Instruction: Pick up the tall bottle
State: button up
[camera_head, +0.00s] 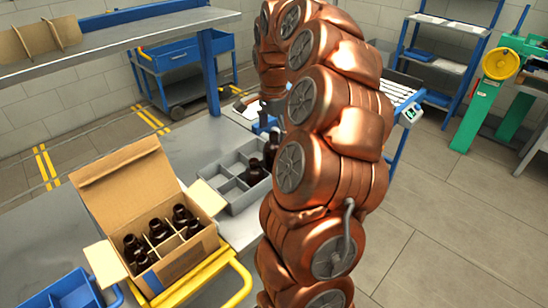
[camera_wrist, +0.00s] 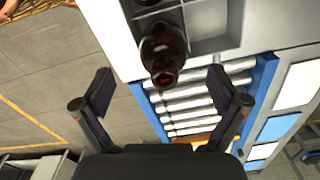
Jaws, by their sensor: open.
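Two dark amber bottles stand in the grey divided tray (camera_head: 240,199) on the bench in the head view. One bottle (camera_head: 271,148) is at the back, partly behind my arm, and looks the taller; the other (camera_head: 254,173) is nearer. In the wrist view one amber bottle (camera_wrist: 164,52) shows with its neck pointing toward my gripper (camera_wrist: 160,84). Another dark piece is cut off at the top edge. My gripper is open, fingers spread wide, with nothing between the tips; the bottle lies just beyond them. I cannot tell which bottle this is.
An open cardboard box (camera_head: 181,262) holding several amber bottles stands left of the tray, one flap raised. A blue bin (camera_head: 72,290) is at the lower left. A roller conveyor (camera_wrist: 190,108) lies beyond the bench. A shelf (camera_head: 120,38) overhangs the bench at the upper left.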

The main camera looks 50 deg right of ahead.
aim_at(274, 146)
jog(key=shift+w+d+f+p, duration=0.15)
jog(key=shift+f+p, duration=0.35)
jog(key=shift+f, duration=0.85)
jog(key=shift+d+f+p, duration=0.15)
jog(key=shift+f+p, duration=0.3)
jog(key=shift+f, duration=0.9)
jog(key=shift+c, duration=0.2)
jog(key=c, duration=1.3)
